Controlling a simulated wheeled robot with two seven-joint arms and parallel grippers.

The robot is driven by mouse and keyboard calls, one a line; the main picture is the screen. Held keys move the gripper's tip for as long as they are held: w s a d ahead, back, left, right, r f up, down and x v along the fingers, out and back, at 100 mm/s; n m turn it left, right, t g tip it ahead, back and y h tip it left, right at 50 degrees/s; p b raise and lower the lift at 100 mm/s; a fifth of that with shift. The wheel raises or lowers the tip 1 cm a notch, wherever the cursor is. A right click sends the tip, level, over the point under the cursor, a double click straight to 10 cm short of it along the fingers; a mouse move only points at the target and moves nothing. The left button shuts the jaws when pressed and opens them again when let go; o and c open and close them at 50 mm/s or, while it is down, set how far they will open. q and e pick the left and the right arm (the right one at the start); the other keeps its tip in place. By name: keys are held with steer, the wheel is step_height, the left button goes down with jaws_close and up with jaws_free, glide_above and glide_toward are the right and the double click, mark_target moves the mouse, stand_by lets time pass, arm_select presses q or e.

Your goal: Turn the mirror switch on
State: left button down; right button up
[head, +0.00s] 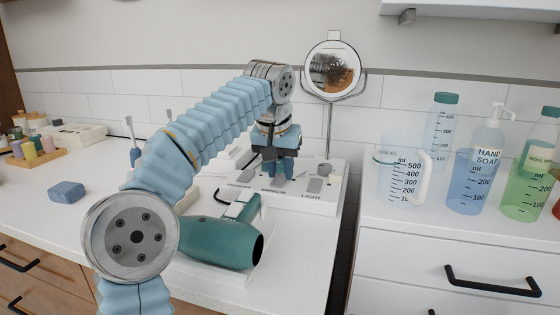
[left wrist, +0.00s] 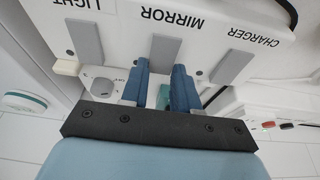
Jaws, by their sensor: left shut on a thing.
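The white switch panel (head: 335,187) stands at the back of the counter, with switch places labelled CHARGER, MIRROR and LIGHT. My left gripper (head: 279,172) is at the middle place, under the MIRROR label. My right gripper is not in view.
A round mirror (head: 332,70) on a stand rises behind the panel. A teal hair dryer (head: 215,240) lies in front of it, below my left arm. A measuring jug (head: 398,178) and bottles stand on the right. A blue sponge (head: 67,191) lies on the left counter.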

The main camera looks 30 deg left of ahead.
arm_select(q)
steer(key=shift+w+r+p, duration=0.15)
steer(key=shift+r+p, duration=0.3)
steer(key=shift+p, duration=0.2)
steer(key=shift+w+f+g, duration=0.15)
steer(key=shift+f+g, duration=0.35)
steer(key=shift+g, duration=0.1)
steer(key=shift+h+b, duration=0.3)
steer(key=shift+b, duration=0.05)
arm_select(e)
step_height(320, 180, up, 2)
arm_select(q)
steer(key=shift+a, duration=0.1)
steer(key=c, duration=0.8)
jaws_free()
steer(key=shift+c, duration=0.2)
